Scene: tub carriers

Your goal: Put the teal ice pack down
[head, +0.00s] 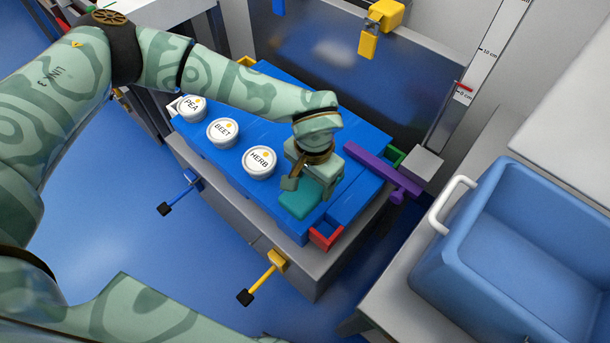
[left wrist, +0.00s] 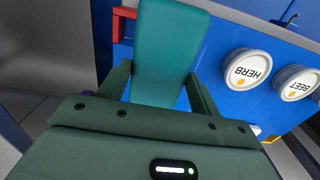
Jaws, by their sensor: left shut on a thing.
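The teal ice pack (head: 298,200) is a flat slab at the right front end of the blue carrier top (head: 225,165). My left gripper (head: 307,184) is shut on it from above. In the left wrist view the ice pack (left wrist: 168,50) lies between the two fingers of my left gripper (left wrist: 163,88). Whether the pack rests on the blue surface or hangs just over it, I cannot tell. My right gripper does not show in either view.
White tubs PEA (head: 192,108), BEET (head: 223,132) and HERB (head: 259,162) stand in a row left of the pack. A purple bar (head: 383,171) and a red corner (head: 326,237) are close by. A blue bin (head: 520,250) stands at the right.

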